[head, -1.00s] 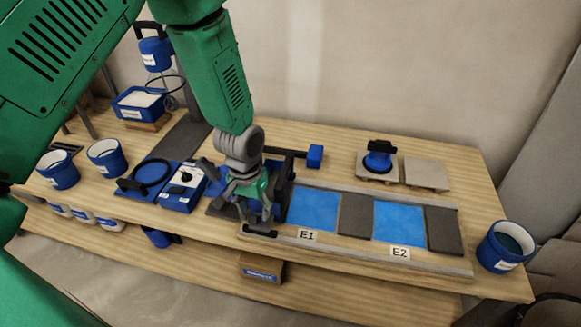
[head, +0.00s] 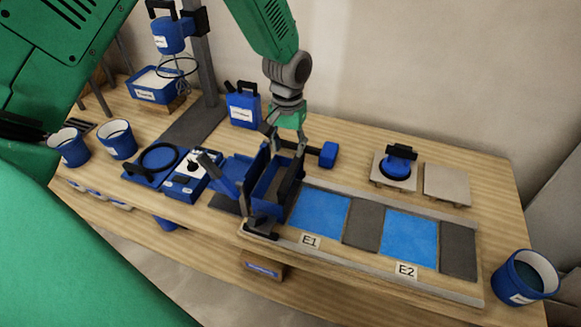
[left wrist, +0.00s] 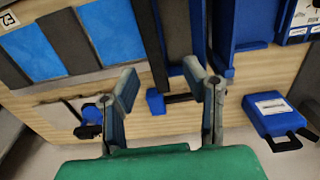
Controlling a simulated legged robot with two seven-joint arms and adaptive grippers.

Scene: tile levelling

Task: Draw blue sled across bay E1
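The blue sled (head: 268,190), a box with blue walls and a dark inside, stands at the left end of the rails beside bay E1. Bay E1 (head: 320,212) is a bright blue patch just right of it. My left gripper (head: 287,146) is near the sled's back end. In the left wrist view the left gripper (left wrist: 170,88) has its fingers wide apart with nothing between them. The sled (left wrist: 178,35) and bay E1 (left wrist: 112,30) lie beyond the fingers there. I cannot tell whether a finger touches the sled. My right gripper is not seen.
A dark bar with a blue block (head: 328,154) lies behind E1. A blue jug (head: 243,106) stands behind left, a blue-and-white box (head: 186,180) to the left. Bay E2 (head: 410,238) is farther right, and a bucket (head: 525,276) stands at the right end.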

